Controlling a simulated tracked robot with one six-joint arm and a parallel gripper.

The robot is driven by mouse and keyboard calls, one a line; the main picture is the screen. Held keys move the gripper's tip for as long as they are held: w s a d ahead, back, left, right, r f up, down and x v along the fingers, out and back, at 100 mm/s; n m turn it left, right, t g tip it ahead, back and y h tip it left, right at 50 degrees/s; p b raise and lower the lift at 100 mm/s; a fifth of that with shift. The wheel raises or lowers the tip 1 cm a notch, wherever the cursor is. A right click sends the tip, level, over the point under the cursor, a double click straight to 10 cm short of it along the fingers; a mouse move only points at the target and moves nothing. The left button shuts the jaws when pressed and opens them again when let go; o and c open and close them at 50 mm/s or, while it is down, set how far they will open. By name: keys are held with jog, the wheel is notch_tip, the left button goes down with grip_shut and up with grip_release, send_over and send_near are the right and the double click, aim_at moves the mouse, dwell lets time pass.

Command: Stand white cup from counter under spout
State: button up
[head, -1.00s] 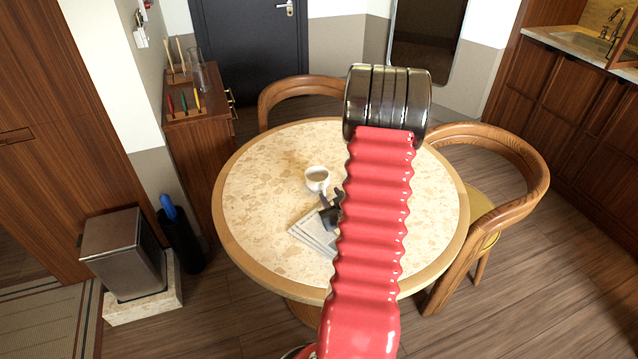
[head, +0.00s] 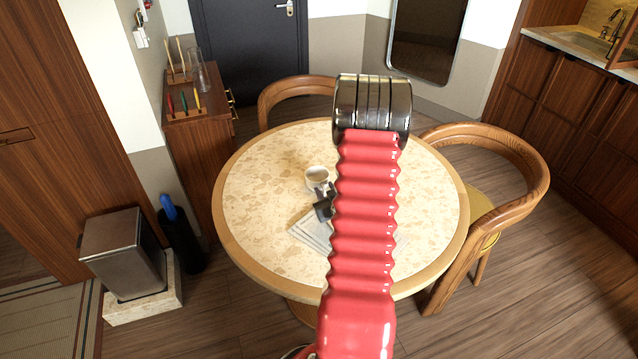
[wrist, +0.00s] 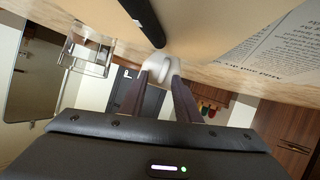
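The white cup (head: 317,178) stands upright on the round stone-topped table (head: 260,190), left of my arm. It also shows in the wrist view (wrist: 157,64), where the picture is upside down. My gripper (head: 326,189) is low at the cup's near right side, partly hidden by my red arm. In the wrist view its two fingers (wrist: 160,82) are apart, with the white of the cup showing between and beyond the tips. Whether they touch the cup is unclear. A brass tap (head: 612,22) is over the sink at the far right; no other spout shows.
A newspaper (head: 310,232) lies on the table beneath my gripper. The wrist view shows a clear glass (wrist: 90,52) and a dark rod-like thing (wrist: 141,18) near the cup. Wooden chairs (head: 520,205) stand around the table. The table's left side is clear.

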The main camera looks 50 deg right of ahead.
jog(key=shift+c, duration=0.6)
grip_shut()
